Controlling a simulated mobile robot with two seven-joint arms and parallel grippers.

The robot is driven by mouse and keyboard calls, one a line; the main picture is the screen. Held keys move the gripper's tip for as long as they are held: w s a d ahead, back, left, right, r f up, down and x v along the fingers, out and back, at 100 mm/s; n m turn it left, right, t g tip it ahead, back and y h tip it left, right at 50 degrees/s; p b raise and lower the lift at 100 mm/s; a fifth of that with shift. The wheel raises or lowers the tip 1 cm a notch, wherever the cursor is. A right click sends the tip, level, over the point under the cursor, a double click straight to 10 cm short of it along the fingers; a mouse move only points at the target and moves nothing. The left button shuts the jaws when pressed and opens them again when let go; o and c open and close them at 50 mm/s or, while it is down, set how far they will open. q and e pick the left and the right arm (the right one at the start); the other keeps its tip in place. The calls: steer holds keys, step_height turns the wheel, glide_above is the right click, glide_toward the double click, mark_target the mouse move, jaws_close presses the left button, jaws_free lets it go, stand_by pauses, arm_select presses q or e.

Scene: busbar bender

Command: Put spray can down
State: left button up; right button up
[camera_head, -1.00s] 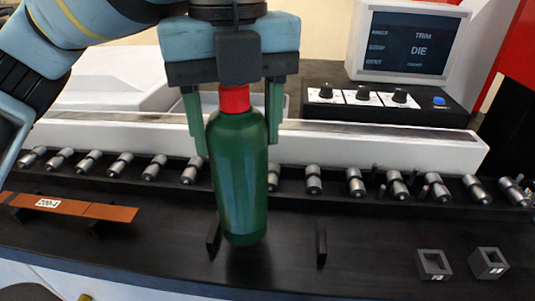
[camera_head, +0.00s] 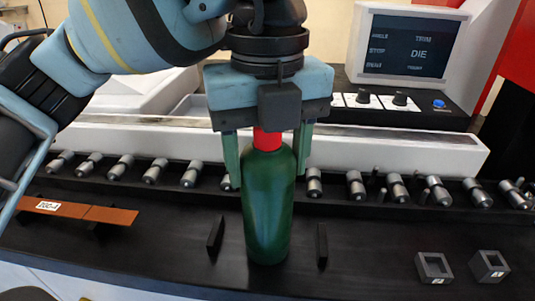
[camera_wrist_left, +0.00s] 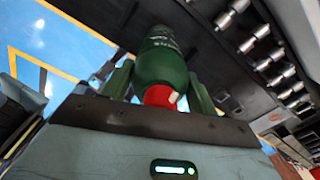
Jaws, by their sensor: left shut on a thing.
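The green spray can (camera_head: 268,210) with a red cap is upright at the middle of the dark bench top. It also shows in the left wrist view (camera_wrist_left: 162,58), between the fingers. My left gripper (camera_head: 267,160) comes down from above and is shut on the can near its top. The can's base is between two small black upright posts, the left one (camera_head: 216,236) and the right one (camera_head: 322,245). I cannot tell whether the base touches the bench. My right gripper is not in view.
Behind the can runs a row of metal rollers (camera_head: 314,184). A copper bar (camera_head: 78,210) lies on supports at the left. Two grey square blocks (camera_head: 433,267) (camera_head: 489,266) sit at the right front. A control screen (camera_head: 408,43) stands at the back.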

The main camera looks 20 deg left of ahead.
arm_select(q)
steer(key=shift+f, duration=0.15)
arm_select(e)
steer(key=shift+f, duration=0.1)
arm_select(q)
steer(key=o, duration=1.3)
steer(key=shift+o, duration=1.3)
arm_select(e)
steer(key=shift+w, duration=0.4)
arm_select(q)
step_height(320, 180, up, 12)
steer(key=shift+f+p, duration=0.1)
steer(key=shift+p, duration=1.05)
steer(key=shift+r, duration=0.3)
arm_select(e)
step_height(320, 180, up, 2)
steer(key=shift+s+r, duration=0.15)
